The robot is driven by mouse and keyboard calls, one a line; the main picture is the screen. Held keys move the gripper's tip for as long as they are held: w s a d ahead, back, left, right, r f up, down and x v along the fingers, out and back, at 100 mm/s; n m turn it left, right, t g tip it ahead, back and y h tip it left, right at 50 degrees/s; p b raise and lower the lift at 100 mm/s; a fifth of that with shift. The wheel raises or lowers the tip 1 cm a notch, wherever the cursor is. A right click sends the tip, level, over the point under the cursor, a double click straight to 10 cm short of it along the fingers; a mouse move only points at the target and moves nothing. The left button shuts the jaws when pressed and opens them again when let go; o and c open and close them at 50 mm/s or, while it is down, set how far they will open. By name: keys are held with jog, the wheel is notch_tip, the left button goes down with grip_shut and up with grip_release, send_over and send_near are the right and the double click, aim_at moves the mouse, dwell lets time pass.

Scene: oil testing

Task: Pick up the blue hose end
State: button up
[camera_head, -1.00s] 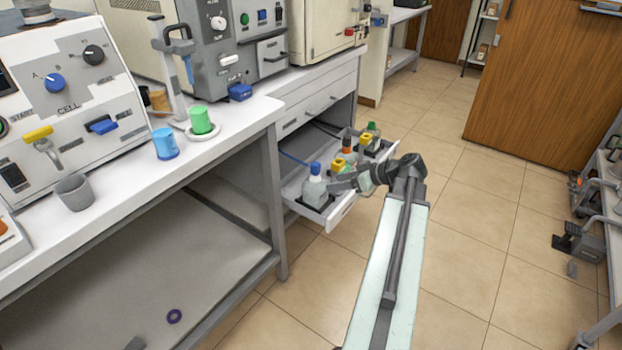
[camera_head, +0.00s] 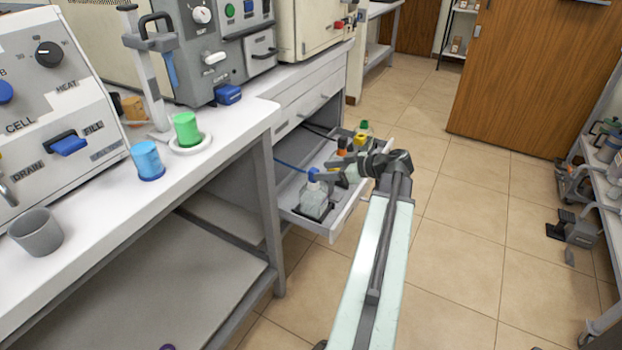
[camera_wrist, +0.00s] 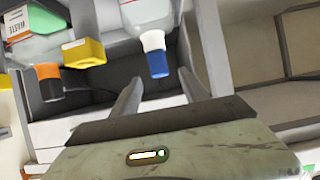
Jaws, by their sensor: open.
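The blue hose (camera_head: 290,166) runs from inside the cabinet to a blue cap (camera_head: 314,174) on a clear bottle (camera_head: 313,200) in the open drawer. In the wrist view a blue and white cap (camera_wrist: 154,42) sits on a bottle; the hose itself cannot be made out there. My gripper (camera_head: 328,168) is just right of the blue cap in the head view. In the wrist view my open gripper (camera_wrist: 160,78) has its fingers either side of the line to the cap's white end, with nothing held. Whether a finger touches the cap cannot be told.
The worktop (camera_head: 205,160) with a green cup (camera_head: 187,128) and blue cup (camera_head: 147,160) is at left.

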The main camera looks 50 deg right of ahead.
aim_at(314, 169)
jog(key=b+x, duration=0.1)
jog(key=x, duration=0.4)
jog(key=shift+w+r+b, duration=0.1)
jog(key=shift+w+b, duration=0.05)
jog(key=shift+b, duration=0.25)
grip_shut()
jog(key=shift+r+p, duration=0.55)
notch_tip(314, 169, up, 4)
jog(key=p, duration=0.3)
jog(key=shift+f, duration=0.25)
jog(key=s+p, duration=0.1)
jog(key=s, duration=1.5)
jog(key=shift+r, duration=0.25)
